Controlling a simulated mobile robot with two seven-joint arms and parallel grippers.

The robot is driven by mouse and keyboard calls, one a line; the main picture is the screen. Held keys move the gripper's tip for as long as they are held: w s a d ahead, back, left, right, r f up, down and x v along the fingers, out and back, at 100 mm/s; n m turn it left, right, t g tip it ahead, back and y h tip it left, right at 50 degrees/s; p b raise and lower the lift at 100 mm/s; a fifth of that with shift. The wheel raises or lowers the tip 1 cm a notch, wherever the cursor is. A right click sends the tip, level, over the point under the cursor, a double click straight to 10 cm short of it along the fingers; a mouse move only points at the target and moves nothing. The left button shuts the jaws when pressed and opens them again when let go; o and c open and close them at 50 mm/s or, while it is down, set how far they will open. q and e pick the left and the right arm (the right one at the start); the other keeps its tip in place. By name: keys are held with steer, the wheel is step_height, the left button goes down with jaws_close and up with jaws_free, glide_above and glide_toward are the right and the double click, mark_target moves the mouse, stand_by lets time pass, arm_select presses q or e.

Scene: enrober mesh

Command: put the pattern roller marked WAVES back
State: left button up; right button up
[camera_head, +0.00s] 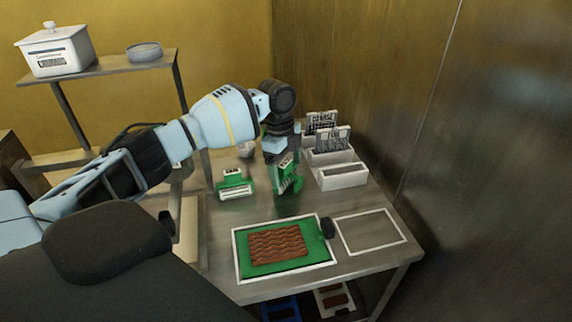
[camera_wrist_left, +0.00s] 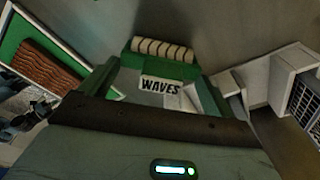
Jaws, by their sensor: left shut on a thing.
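The pattern roller marked WAVES (camera_wrist_left: 160,88) is a green holder with a pale ridged roller at its end; its label reads WAVES in the left wrist view. My left gripper (camera_head: 284,166) is shut on it and holds it over the table, where the roller also shows as a green frame (camera_head: 290,182) in the head view. Whether it touches the table I cannot tell. A second green roller (camera_head: 235,185) stands on the table to the left of the gripper; its marking is too small to read. My right gripper is not in view.
White holders (camera_head: 342,176) stand at the back right, two with dark mesh combs. A green mat (camera_head: 327,252) with a brown wavy slab (camera_head: 278,245) lies at the front, beside an empty outlined area (camera_head: 370,231). A metal wall (camera_head: 480,150) bounds the right.

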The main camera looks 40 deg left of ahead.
arm_select(q)
steer(key=shift+s+f, duration=0.1)
steer(key=shift+f, duration=0.25)
steer(key=shift+f, duration=0.2)
steer(key=shift+c, duration=0.4)
steer(key=o, duration=0.8)
steer(key=shift+f, duration=0.15)
steer(key=shift+c, duration=0.2)
step_height(320, 180, up, 14)
steer(key=a, duration=0.1)
steer(key=shift+a+f, duration=0.2)
steer(key=shift+a, duration=0.1)
